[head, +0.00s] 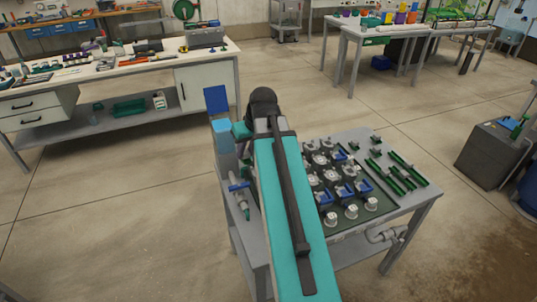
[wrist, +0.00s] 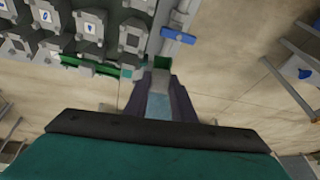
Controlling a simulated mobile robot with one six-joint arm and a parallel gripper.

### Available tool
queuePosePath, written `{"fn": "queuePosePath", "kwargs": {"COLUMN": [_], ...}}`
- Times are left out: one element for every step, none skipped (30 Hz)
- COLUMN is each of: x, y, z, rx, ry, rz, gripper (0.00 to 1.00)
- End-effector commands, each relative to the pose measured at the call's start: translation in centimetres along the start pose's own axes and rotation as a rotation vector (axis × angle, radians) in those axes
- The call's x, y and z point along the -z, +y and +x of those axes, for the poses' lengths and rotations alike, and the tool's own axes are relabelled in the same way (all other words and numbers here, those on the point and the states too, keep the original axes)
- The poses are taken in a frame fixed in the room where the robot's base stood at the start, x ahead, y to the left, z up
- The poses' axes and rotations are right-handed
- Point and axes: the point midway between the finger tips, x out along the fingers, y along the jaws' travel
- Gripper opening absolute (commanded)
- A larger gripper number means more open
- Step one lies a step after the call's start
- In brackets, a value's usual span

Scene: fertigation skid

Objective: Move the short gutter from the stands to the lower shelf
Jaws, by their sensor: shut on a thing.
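My gripper (wrist: 150,92) shows in the wrist view as two dark fingers, shut on a pale blue-grey piece (wrist: 159,106). I cannot tell what that piece belongs to. In the head view my teal arm hides the fingers, near the far left corner of the grey skid table (head: 410,203). Slim green channels (head: 390,177) lie on the right part of that table, apart from my gripper. I cannot tell whether one of them is the short gutter. The lower shelf (head: 345,251) under the table shows only in part.
Several grey and blue valve blocks (head: 330,175) fill the table's middle. A blue-handled valve (head: 240,187) stands at its left side, and its handle shows close to the fingers in the wrist view (wrist: 178,36). A white workbench (head: 120,66) is at the back left. The floor between is clear.

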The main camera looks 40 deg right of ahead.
Motion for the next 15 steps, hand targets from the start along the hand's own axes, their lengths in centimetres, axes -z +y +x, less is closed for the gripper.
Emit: {"fn": "queuePosePath", "kwargs": {"x": [0.8, 1.1, 1.6, 1.9, 2.2, 2.6, 2.9, 3.2, 3.5, 3.8, 4.0, 4.3, 4.6, 4.8, 5.0], "y": [-1.5, -2.3, -3.3, -4.1, -4.8, -5.9, -6.6, -7.5, -8.5, -9.4, -10.2, -11.3, -12.1, -12.9, -14.0], "z": [0.0, 0.0, 0.0, 0.0, 0.0, 0.0, -0.1, -0.1, -0.1, -0.1, -0.2, -0.2, -0.3, -0.3, -0.4], "rx": [0.005, 0.007, 0.009, 0.011, 0.012, 0.015, 0.016, 0.018, 0.021, 0.023, 0.025, 0.028, 0.03, 0.032, 0.034], "ry": [0.0, -0.001, -0.001, -0.001, -0.001, -0.001, -0.002, -0.002, -0.002, -0.002, -0.002, -0.002, -0.002, -0.002, -0.002], "rz": [-0.013, -0.018, -0.024, -0.029, -0.033, -0.041, -0.045, -0.05, -0.056, -0.061, -0.065, -0.073, -0.077, -0.081, -0.088], "gripper": [0.01, 0.01, 0.01, 0.01, 0.01, 0.01, 0.01, 0.01, 0.01, 0.01, 0.01, 0.01, 0.01, 0.01, 0.01]}}
